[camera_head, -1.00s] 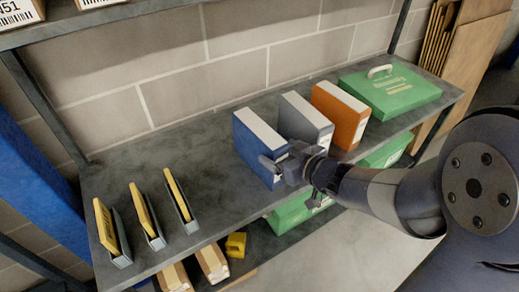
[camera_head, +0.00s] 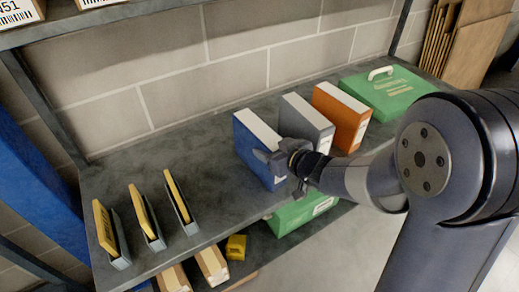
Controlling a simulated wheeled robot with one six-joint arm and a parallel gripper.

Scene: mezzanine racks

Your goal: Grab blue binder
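The blue binder (camera_head: 255,159) stands upright on the dark grey shelf, at the left end of a row of three binders. Its left side and pale top edge show. My gripper (camera_head: 284,169) is at the binder's front end, close to its spine, and hides part of it. The fingers look spread apart, one overlapping the binder's side and the other to the lower right. I cannot tell whether either finger touches the binder. The binder still rests on the shelf.
A grey binder (camera_head: 308,122) and an orange binder (camera_head: 341,117) stand to the right. A green case (camera_head: 390,95) lies beyond them. Several grey holders with yellow contents (camera_head: 143,215) stand at left. The shelf (camera_head: 205,185) between is clear. A block wall closes the back.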

